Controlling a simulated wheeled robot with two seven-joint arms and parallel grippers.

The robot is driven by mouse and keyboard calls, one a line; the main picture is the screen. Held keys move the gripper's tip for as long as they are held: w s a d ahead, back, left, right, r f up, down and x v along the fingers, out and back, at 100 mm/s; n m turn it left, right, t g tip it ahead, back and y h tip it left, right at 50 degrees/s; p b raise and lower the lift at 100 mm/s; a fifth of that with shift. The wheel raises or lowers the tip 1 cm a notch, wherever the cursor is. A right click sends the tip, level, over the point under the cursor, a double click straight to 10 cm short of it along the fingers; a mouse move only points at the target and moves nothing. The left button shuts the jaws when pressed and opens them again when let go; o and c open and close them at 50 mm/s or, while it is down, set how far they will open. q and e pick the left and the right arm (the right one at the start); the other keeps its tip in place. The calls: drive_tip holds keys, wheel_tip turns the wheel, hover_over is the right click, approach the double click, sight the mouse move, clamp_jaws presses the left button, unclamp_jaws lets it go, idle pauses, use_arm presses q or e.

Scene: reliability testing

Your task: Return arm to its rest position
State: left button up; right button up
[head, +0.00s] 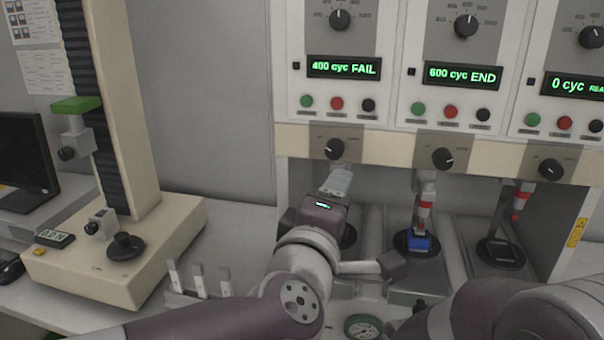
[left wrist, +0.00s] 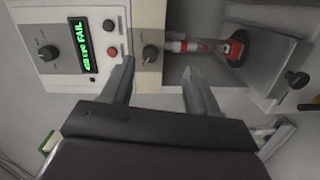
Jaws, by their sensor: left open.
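My left arm (head: 305,300) reaches in from the left in the head view. Its gripper (head: 338,182) is raised in front of the leftmost test station, just below that station's lower knob (head: 334,149). In the left wrist view the two fingers of the gripper (left wrist: 158,66) stand apart with nothing between them. A red and white rod (left wrist: 195,46) with a red part (left wrist: 234,48) at its end lies beyond the fingers.
The left station's display (head: 344,69) reads "400 cyc FAIL", the middle one (head: 462,76) "600 cyc END". A blue part (head: 418,243) sits under the middle rod. A tall beige tester (head: 110,250) stands left. A rack (head: 200,280) and round gauge (head: 363,327) are near the arm.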

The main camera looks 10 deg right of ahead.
use_arm(q)
drive_tip(key=s+f+m+g, duration=0.4)
drive_tip(key=f+m+g, duration=0.2)
drive_tip(key=f+m, duration=0.6)
drive_tip(key=s+a+f+m+g+y, duration=0.25)
drive_tip(key=a+f+g+y, duration=0.3)
drive_tip(key=a+f, duration=1.05)
drive_tip(key=s+a+f+n+g+y, duration=0.1)
drive_tip(key=s+a+f, duration=0.15)
drive_tip(key=a, duration=0.35)
drive_tip(key=s+a+f+n+g+y, duration=0.1)
drive_tip(key=s+a+f+g, duration=0.1)
drive_tip(key=a+f, duration=0.3)
wheel_tip(320, 180, up, 13)
drive_tip(key=a+n+p, duration=0.1)
drive_tip(key=p, duration=1.1)
drive_tip(key=shift+w+a+r, duration=0.15)
drive_tip(key=shift+a+r, duration=0.05)
drive_tip(key=shift+a, duration=0.15)
